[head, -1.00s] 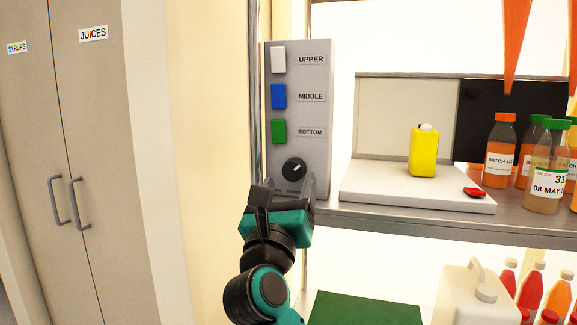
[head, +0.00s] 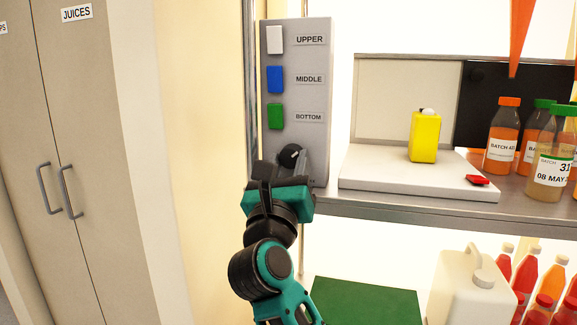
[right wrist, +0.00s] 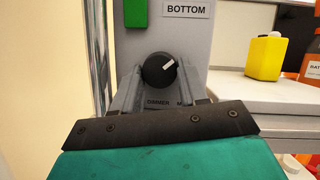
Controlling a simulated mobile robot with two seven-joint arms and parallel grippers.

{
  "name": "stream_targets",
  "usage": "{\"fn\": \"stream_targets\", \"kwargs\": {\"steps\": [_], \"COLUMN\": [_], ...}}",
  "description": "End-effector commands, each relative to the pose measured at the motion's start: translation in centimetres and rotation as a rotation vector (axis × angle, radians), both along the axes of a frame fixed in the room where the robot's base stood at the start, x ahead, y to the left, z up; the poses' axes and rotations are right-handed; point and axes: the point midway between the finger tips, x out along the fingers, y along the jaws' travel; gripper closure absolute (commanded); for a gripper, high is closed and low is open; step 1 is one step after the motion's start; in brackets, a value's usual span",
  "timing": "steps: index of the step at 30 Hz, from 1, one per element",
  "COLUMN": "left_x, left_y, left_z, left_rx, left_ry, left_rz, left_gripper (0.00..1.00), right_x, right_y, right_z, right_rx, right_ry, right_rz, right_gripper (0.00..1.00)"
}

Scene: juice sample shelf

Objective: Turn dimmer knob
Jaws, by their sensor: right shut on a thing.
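The dimmer knob (head: 291,153) is a round black knob with a white pointer line, low on a grey control panel (head: 318,150). In the right wrist view the knob (right wrist: 159,70) has its pointer aimed up and to the right. My right gripper (head: 285,163) is at the knob with a grey finger on each side. In the right wrist view the fingers of my right gripper (right wrist: 160,85) are shut on the knob's sides. The lower part of the knob is hidden by the fingers in the head view. My left gripper is out of view.
White, blue (head: 275,79) and green (head: 275,116) switches sit above the knob. To the right, a metal shelf (head: 400,208) holds a white scale plate (head: 380,178) with a yellow canister (head: 424,138), and several bottles. Cabinet doors (head: 70,130) stand at left.

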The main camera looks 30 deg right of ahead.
Motion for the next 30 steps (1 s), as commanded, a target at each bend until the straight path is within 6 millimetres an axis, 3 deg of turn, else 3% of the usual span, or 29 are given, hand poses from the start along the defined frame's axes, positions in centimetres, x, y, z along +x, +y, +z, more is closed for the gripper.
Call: {"fn": "stream_targets", "kwargs": {"steps": [7,16,24,25,30], "left_x": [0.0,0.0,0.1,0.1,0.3], "left_y": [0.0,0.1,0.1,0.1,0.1], "left_z": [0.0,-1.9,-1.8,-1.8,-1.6], "left_rx": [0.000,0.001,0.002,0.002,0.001], "left_ry": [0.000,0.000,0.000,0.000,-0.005], "left_rz": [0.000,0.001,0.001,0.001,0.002], "left_gripper": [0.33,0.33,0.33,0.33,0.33], "right_x": [0.0,0.1,0.1,0.1,0.1], "right_y": [0.0,0.1,0.1,0.1,0.1], "right_z": [0.0,-0.3,0.0,0.0,0.0], "right_rx": [0.001,0.072,0.078,0.078,0.078], "right_ry": [-0.001,-0.085,-0.092,-0.092,-0.093], "right_rz": [0.000,0.001,0.001,0.001,0.001], "right_gripper": [0.88,0.88,0.88,0.56,0.39]}}
